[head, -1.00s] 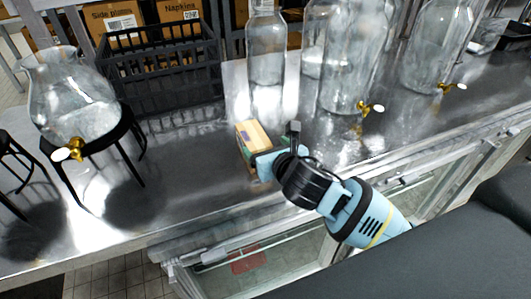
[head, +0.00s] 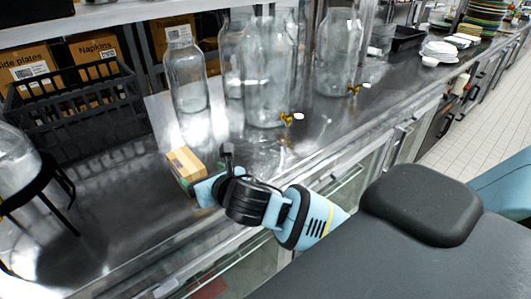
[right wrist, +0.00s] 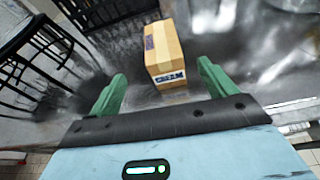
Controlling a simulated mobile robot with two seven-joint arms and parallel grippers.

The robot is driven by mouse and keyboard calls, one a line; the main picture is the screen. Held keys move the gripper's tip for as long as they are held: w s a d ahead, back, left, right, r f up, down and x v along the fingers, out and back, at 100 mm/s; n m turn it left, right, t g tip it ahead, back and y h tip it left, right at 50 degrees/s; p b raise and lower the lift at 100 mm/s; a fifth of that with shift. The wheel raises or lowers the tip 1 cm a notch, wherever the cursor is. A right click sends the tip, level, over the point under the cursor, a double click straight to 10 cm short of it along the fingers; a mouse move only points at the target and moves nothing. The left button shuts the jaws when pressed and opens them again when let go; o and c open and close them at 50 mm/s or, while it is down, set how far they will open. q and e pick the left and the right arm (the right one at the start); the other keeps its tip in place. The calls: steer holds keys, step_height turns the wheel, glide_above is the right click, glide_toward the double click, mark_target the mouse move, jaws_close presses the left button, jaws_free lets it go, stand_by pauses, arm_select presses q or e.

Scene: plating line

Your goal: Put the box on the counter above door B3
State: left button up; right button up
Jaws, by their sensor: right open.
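A small cardboard box (head: 186,165) with a purple mark stands on the metal counter (head: 125,190), near its front edge. In the right wrist view the box (right wrist: 164,50) shows a label reading "CREAM". My right gripper (head: 211,172) is beside the box on its near right side. In the right wrist view its green fingers (right wrist: 161,72) are open, with the box just ahead between the tips; I cannot tell whether they touch it. Glass-fronted doors run below the counter front; no B3 marking is readable. My left gripper is not in view.
A black crate (head: 75,118) stands behind left, and a glass jar on a black stand (head: 45,185) at far left. A glass bottle (head: 187,80) and tapped dispensers (head: 268,75) stand behind. Plates (head: 438,50) are farther right. Counter between dispensers and front edge is clear.

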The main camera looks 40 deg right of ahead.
steer(key=s+f+m, duration=0.2)
steer(key=f+m, duration=0.1)
steer(key=s+a+f+m+g+y, duration=0.1)
steer(key=f+m, duration=0.2)
steer(key=f, duration=0.1)
steer(key=s+a+f+m+y, duration=0.1)
steer(key=s+f+m, duration=0.1)
steer(key=f, duration=0.2)
steer(key=shift+s+a+m+g, duration=0.2)
steer(key=shift+s+m+g, duration=0.1)
steer(key=shift+m+g, duration=0.1)
steer(key=s+d+f+m+g, duration=0.1)
steer(key=s+f+m, duration=0.8)
steer(key=s+m, duration=0.3)
steer(key=s+d+f+m+g, duration=0.1)
steer(key=s+f+m, duration=0.9)
steer(key=s+m, duration=0.2)
steer(key=shift+d+m+g+h, duration=0.3)
steer(key=shift+d+m, duration=0.1)
